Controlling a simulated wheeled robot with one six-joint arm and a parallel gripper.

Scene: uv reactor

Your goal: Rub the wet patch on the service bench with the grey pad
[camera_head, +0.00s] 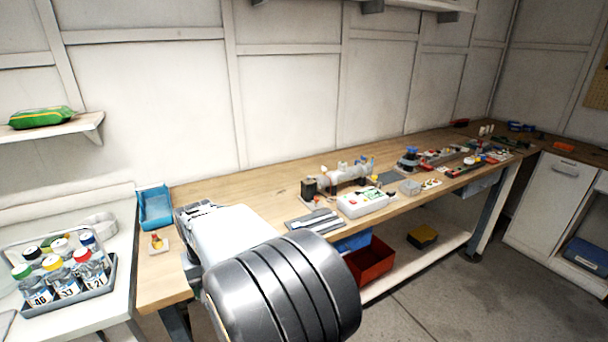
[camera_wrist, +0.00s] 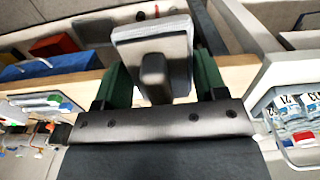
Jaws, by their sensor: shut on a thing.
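The grey pad (camera_wrist: 178,48) shows in the wrist view, with a dark block-like grip on it. My gripper (camera_wrist: 160,78) has its green fingers on either side of that grip and is shut on the pad. In the head view my own arm hides the pad and most of the gripper. The long wood-topped bench (camera_head: 270,165) runs along the wall; I take it for the service bench. I cannot make out a wet patch on it in either view. I cannot tell whether the pad touches the bench.
A bottle caddy (camera_head: 68,291) stands on the white counter at left. A blue tray (camera_head: 155,208) sits at the bench's left end. A white device (camera_head: 366,203) and pipe assembly (camera_head: 343,176) stand mid-bench. A red bin (camera_head: 371,264) is below. Bare wood lies behind my arm.

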